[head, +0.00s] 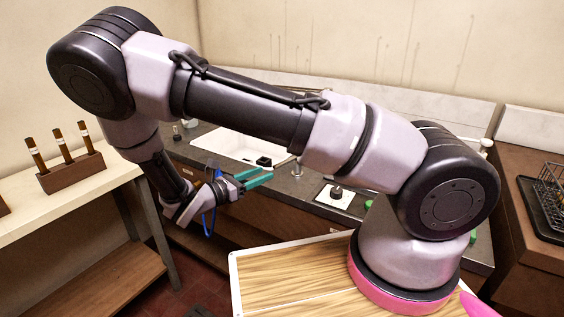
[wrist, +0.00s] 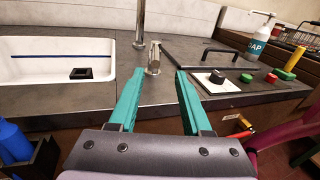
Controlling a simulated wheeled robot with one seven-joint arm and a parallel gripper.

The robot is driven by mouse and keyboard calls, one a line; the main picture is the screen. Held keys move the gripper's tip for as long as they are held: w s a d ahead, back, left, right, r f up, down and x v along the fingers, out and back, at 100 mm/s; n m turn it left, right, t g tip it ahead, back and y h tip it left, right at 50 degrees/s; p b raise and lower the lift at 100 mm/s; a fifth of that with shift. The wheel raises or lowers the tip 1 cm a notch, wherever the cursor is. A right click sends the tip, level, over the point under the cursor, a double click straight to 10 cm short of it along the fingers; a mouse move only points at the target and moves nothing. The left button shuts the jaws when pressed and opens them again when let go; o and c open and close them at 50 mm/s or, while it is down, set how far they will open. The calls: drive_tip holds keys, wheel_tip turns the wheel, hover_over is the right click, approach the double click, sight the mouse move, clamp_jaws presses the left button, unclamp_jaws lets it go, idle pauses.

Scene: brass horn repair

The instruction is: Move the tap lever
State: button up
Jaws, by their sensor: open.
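My gripper (wrist: 159,75) has teal fingers, open and empty, with the lever showing beyond and between the fingertips. The gripper also shows in the head view (head: 260,178), in front of the counter. No contact with the lever is visible.
The white sink (wrist: 25,68) holds a black block (wrist: 81,74). Right of the lever are a white plate with a black knob (wrist: 217,77), a green piece (wrist: 246,78), a red piece (wrist: 270,77) and a soap bottle (wrist: 262,38). A wooden stick holder (head: 72,172) stands left.

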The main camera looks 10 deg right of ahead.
sight(284, 164)
drive_tip(key=shift+n+t, duration=0.3)
drive_tip(key=shift+t, duration=0.1)
drive_tip(key=x, duration=1)
drive_tip(key=shift+w+d+f, duration=0.1)
drive_tip(key=shift+w+f, duration=0.1)
drive_tip(key=shift+w, duration=0.15)
clamp_jaws()
idle(0.7)
